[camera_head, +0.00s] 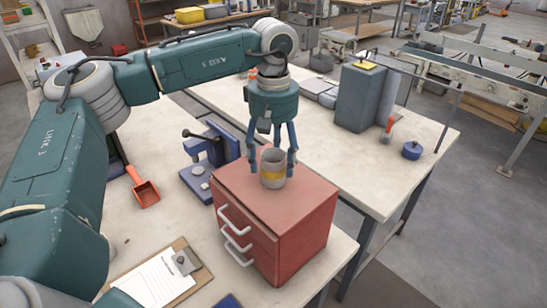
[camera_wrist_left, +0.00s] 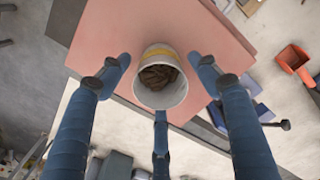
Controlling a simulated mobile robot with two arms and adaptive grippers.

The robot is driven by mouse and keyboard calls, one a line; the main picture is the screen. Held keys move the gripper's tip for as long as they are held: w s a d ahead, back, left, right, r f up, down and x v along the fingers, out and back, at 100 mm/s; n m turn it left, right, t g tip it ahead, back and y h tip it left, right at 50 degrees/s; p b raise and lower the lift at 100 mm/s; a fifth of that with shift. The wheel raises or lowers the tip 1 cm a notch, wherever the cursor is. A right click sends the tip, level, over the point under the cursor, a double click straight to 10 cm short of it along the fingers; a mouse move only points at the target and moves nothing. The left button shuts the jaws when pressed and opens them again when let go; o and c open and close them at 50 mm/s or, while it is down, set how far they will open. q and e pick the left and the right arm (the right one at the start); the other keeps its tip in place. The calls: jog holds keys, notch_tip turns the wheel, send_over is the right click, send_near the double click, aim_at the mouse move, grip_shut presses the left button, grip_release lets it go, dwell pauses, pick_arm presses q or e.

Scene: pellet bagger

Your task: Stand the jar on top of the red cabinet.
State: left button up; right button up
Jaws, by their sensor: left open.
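The jar (camera_head: 273,168) is a grey open-topped cylinder with a yellow band. It stands upright on top of the red cabinet (camera_head: 290,228), near the back of its top. In the left wrist view the jar (camera_wrist_left: 160,92) shows brown contents inside, and the cabinet top (camera_wrist_left: 110,40) lies beneath it. My left gripper (camera_head: 274,160) points down from above with its blue fingers around the jar. In the left wrist view the fingers (camera_wrist_left: 160,85) are spread, with gaps between them and the jar. My right gripper is in neither view.
The cabinet stands on a pale workbench (camera_head: 150,230) with a blue press (camera_head: 208,160), a red scoop (camera_head: 143,190) and a clipboard (camera_head: 160,280). Behind it, a second bench (camera_head: 340,165) holds a grey-green box (camera_head: 360,95) and a blue pot (camera_head: 412,150).

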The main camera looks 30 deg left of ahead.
pick_arm(q)
jog(key=shift+r, duration=0.5)
notch_tip(320, 180, up, 11)
jog(key=b, duration=0.2)
jog(key=shift+r, duration=0.15)
